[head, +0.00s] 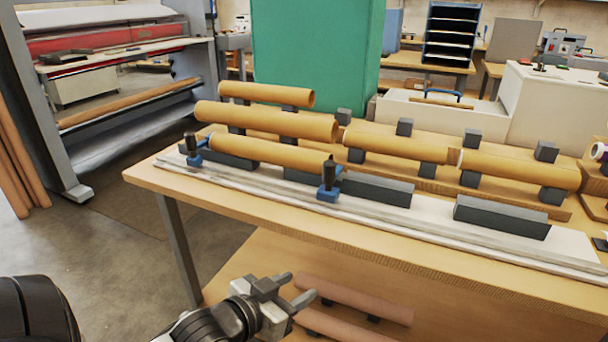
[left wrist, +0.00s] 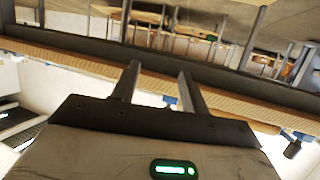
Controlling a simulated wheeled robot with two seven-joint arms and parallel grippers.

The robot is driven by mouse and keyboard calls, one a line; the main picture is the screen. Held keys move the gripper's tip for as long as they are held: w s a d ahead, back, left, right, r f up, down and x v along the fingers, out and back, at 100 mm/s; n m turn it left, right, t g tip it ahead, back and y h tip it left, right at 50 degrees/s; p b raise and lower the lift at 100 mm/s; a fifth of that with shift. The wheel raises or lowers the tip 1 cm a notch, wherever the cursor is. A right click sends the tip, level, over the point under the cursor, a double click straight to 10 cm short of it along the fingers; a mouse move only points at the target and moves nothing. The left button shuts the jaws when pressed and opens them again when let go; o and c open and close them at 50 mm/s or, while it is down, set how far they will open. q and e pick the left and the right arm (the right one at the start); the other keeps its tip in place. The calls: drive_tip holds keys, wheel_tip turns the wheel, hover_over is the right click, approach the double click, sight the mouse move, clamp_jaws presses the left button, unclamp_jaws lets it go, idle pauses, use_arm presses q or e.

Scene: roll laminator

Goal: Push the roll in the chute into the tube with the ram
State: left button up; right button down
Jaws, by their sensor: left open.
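Several brown cardboard tubes rest on dark blocks on the wooden table: a short one at the back (head: 266,95), a longer one (head: 265,121), a front-left one (head: 265,152), and two in line to the right (head: 395,146) (head: 520,170). A long pale rail (head: 430,228) runs along the front edge with dark blocks (head: 502,216) on it. I cannot tell which parts are chute, roll or ram. My left gripper (head: 297,288) is open and empty, below and in front of the table edge. It also shows in the left wrist view (left wrist: 158,78). My right gripper is out of view.
Two blue clamps with black handles stand by the rail, one in the middle (head: 328,188) and one left (head: 192,152). Pinkish rolls (head: 355,298) lie on the lower shelf beside my left gripper. A laminator (head: 115,60) stands left.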

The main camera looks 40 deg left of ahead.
sight(326, 172)
use_arm(q)
drive_tip(key=w+a+r+t+b, duration=0.1)
drive_tip(key=w+a+r+t, duration=0.15)
drive_tip(key=r, duration=0.45)
drive_tip(key=w+a+r+t, duration=0.1)
drive_tip(key=a+r, duration=0.2)
drive_tip(key=r, duration=0.5)
drive_tip(key=w+p, duration=0.1)
drive_tip(key=w, duration=1.4)
drive_tip(key=shift+d+f, duration=0.1)
drive_tip(key=shift+d, duration=0.05)
drive_tip(key=shift+c, duration=0.4)
clamp_jaws()
